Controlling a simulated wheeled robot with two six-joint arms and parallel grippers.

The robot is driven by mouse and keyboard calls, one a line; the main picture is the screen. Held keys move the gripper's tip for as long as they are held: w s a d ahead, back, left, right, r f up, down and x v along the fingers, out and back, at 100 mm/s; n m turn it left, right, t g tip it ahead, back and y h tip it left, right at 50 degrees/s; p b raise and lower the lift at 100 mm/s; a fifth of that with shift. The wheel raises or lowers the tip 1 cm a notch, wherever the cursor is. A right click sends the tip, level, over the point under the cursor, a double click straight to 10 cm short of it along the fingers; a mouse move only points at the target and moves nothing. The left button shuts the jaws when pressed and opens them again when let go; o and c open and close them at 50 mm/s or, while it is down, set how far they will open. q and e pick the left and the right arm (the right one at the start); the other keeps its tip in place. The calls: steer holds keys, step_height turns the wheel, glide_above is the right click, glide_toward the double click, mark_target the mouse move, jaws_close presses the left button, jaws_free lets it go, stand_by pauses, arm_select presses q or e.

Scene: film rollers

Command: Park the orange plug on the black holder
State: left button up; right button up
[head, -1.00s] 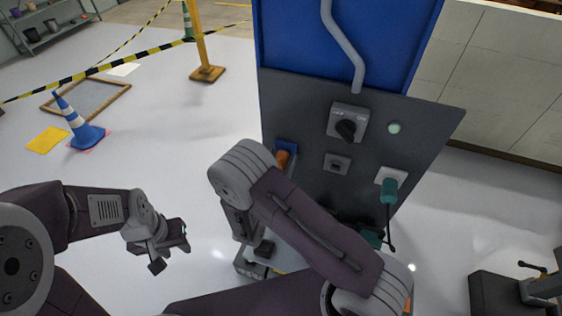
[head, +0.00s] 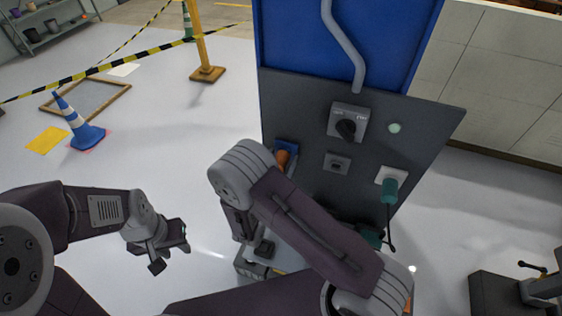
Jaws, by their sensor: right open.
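The orange plug (head: 282,158) shows at the left edge of the grey panel, next to a small blue part, and is partly hidden by my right arm. I cannot clearly make out the black holder. My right arm's folded elbow covers the lower left of the panel. My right gripper (head: 262,250) is open low beside the cabinet's base, mostly hidden by the arm and apart from the orange plug. My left gripper (head: 170,253) is over bare floor at the left, with its fingers apart and nothing between them.
The grey panel (head: 425,120) carries a rotary switch (head: 347,124), a small socket (head: 337,163) and a teal plug (head: 389,190) at a pale plate. A blue cone (head: 78,120) and a barrier post (head: 199,45) stand at the back left.

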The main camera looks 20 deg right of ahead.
steer(key=shift+c, duration=0.3)
jaws_close()
steer(key=shift+f, duration=0.1)
steer(key=shift+v, duration=1.2)
steer(key=v, duration=0.3)
steer(key=shift+s+a, duration=0.2)
steer(key=shift+s, duration=0.05)
